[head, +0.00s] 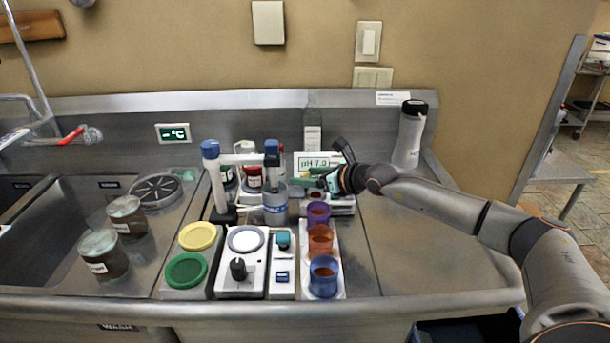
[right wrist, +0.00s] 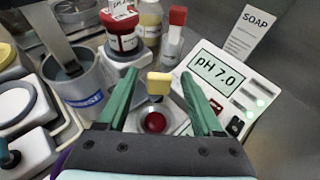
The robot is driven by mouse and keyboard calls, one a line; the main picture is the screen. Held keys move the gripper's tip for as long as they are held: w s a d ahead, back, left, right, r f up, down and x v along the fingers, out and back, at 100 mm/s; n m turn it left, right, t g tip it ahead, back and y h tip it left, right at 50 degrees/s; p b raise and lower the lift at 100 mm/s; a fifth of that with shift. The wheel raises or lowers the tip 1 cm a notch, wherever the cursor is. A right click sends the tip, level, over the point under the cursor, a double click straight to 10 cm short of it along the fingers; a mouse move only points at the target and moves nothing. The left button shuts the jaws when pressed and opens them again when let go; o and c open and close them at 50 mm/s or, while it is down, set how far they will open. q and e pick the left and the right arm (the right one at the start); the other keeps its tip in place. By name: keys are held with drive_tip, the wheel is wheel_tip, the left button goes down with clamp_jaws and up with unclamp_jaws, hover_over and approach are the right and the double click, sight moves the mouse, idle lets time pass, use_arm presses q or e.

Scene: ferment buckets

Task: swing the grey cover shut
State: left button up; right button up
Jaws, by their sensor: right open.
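My right gripper (head: 300,182) reaches in from the right over the back of the counter, by the pH meter. In the right wrist view its two green fingers (right wrist: 158,86) are spread apart. A yellow tab (right wrist: 160,84) shows between the fingertips, with no clear contact on either side. Below it, between the fingers, is a round red button (right wrist: 155,122) on a pale grey base. A grey piece under the yellow tab may be the grey cover, seen nearly edge-on; I cannot tell its angle. The button's surroundings are partly hidden by my gripper. My left gripper is not in view.
The pH meter (right wrist: 238,88) stands close on the right and a grey beaker (right wrist: 80,85) on the left. Red-capped bottles (right wrist: 122,32) stand behind. Purple, orange and blue cups (head: 323,278) line up in front. The counter at right (head: 410,260) is clear.

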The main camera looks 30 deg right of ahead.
drive_tip(key=shift+w+a+f, duration=0.2)
drive_tip(key=shift+w, duration=0.3)
clamp_jaws()
idle(0.3)
idle(0.8)
